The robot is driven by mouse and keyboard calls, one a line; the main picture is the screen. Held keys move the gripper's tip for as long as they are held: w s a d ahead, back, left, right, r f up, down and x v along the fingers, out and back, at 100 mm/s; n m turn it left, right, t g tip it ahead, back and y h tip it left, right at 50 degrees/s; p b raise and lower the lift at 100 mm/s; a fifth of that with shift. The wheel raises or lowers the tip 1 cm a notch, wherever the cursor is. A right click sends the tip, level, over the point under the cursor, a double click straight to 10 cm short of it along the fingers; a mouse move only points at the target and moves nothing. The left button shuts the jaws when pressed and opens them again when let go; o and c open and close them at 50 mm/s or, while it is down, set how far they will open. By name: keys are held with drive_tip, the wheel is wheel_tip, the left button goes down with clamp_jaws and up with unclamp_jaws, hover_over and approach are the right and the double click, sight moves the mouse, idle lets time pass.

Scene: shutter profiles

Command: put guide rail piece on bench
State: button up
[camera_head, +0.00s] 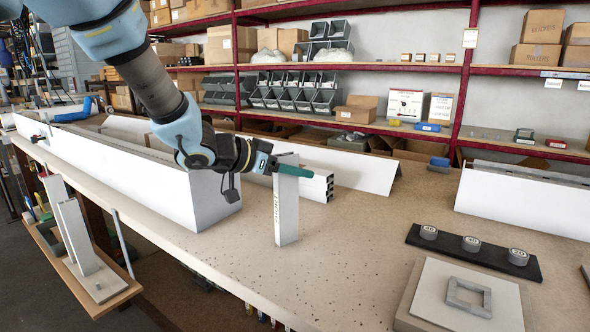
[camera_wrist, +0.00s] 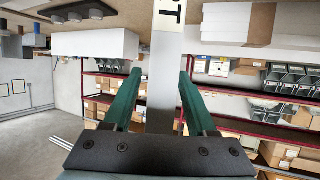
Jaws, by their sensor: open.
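The guide rail piece (camera_head: 287,212) is a light grey, upright bar with dark lettering on its side. Its lower end appears to rest on the bench (camera_head: 370,235). My gripper (camera_head: 295,174) is at the top of the piece, with its green fingers level across it. In the wrist view the piece (camera_wrist: 165,70) passes between the two fingers of my gripper (camera_wrist: 160,98). The jaws are open, with a gap seen at the left finger; contact at the right finger is unclear. Part of the piece's top is hidden behind a finger.
A long white profile (camera_head: 120,172) lies left, a white angled panel (camera_head: 350,165) and square tubes (camera_head: 318,187) behind. At right are a black strip with grey weights (camera_head: 456,252), a plate with a square frame (camera_head: 468,297) and another white profile (camera_head: 520,203). The front middle bench is clear.

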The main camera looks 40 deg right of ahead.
drive_tip(key=shift+r, duration=0.1)
drive_tip(key=v, duration=1.2)
drive_tip(key=w+a+f+n+t+y, duration=0.2)
drive_tip(key=w+a+n+t, duration=0.4)
drive_tip(key=w, duration=0.5)
drive_tip(key=w+a+f+n+t+y, duration=0.2)
drive_tip(key=w+a+f+y, duration=0.1)
drive_tip(key=a, duration=0.5)
drive_tip(key=w+a+f+n+t+y, duration=0.2)
drive_tip(key=w+a+n+y, duration=0.1)
drive_tip(key=a, duration=0.4)
drive_tip(key=s+a+f+n+g+y, duration=0.1)
drive_tip(key=s+a+f+n+y, duration=0.15)
drive_tip(key=a, duration=0.35)
drive_tip(key=s+a+f+n+g+y, duration=0.1)
drive_tip(key=a+f+n+y, duration=0.1)
drive_tip(key=a+f, duration=0.35)
drive_tip(key=s+a+f+n+g, duration=0.1)
drive_tip(key=s+a+n+g, duration=0.2)
drive_tip(key=s+a, duration=0.3)
drive_tip(key=s+g, duration=0.1)
drive_tip(key=s, duration=0.3)
drive_tip(key=shift+a+f+g+y, duration=0.25)
drive_tip(key=shift+a+g+y, duration=0.05)
drive_tip(key=shift+a+y, duration=0.1)
